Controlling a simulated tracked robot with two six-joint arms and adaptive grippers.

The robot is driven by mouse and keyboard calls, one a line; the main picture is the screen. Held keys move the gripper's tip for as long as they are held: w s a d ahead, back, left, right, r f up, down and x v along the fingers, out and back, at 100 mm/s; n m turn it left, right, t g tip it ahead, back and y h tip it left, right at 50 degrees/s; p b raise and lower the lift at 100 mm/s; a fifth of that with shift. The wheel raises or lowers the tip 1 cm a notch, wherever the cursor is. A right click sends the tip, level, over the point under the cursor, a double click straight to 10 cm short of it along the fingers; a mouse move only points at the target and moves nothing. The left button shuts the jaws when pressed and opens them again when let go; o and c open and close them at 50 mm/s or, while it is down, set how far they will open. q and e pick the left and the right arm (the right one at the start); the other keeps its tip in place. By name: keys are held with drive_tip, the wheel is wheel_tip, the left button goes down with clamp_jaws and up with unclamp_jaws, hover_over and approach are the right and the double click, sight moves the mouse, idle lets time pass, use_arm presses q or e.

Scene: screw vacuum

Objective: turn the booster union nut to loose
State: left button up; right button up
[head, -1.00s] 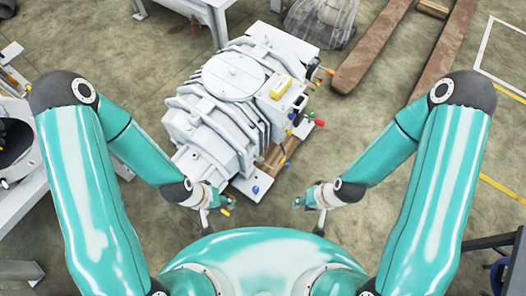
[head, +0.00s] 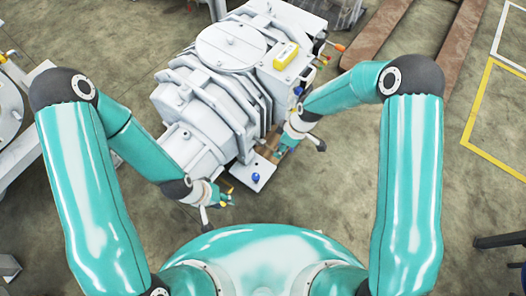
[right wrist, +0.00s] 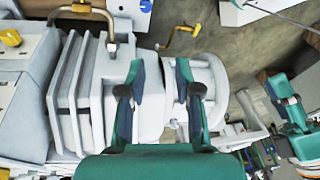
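The grey-white vacuum pump (head: 205,95) stands ahead of me; its ribbed body (right wrist: 80,95) fills the left of the right wrist view. I cannot single out the booster union nut for sure. My right gripper (head: 281,152) is at the pump's near right side. In the right wrist view its two fingers (right wrist: 158,95) are apart, with a pale rounded pump part (right wrist: 150,75) behind the gap; contact cannot be told. My left gripper (head: 224,196) hangs in front of the pump's near end, apart from it, too small to tell open or shut.
A blue knob (head: 256,177) is on the base plate's near corner. A yellow-handled lever (right wrist: 182,38) and a brass-coloured pipe (right wrist: 92,12) are near my right gripper. The floor (head: 345,190) to the right is clear.

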sight(262, 141)
drive_tip(key=w+a+f+n+h+b, duration=0.3)
drive_tip(key=w+a+n+b, duration=0.3)
drive_tip(key=w+n+b, duration=0.75)
drive_tip(key=shift+n, duration=0.95)
drive_tip(key=f+b, duration=0.2)
drive_tip(key=f, duration=0.3)
drive_tip(key=s+f+b, duration=0.1)
drive_tip(key=f+b, duration=0.2)
drive_tip(key=f, duration=0.2)
drive_tip(key=f+b, duration=0.2)
drive_tip(key=f, duration=0.4)
drive_tip(key=shift+s+f+b, duration=0.1)
drive_tip(key=shift+s+b, duration=0.2)
drive_tip(key=shift+s, duration=0.05)
use_arm(q)
wheel_tip(262, 141, down, 24)
drive_tip(key=shift+s, duration=0.1)
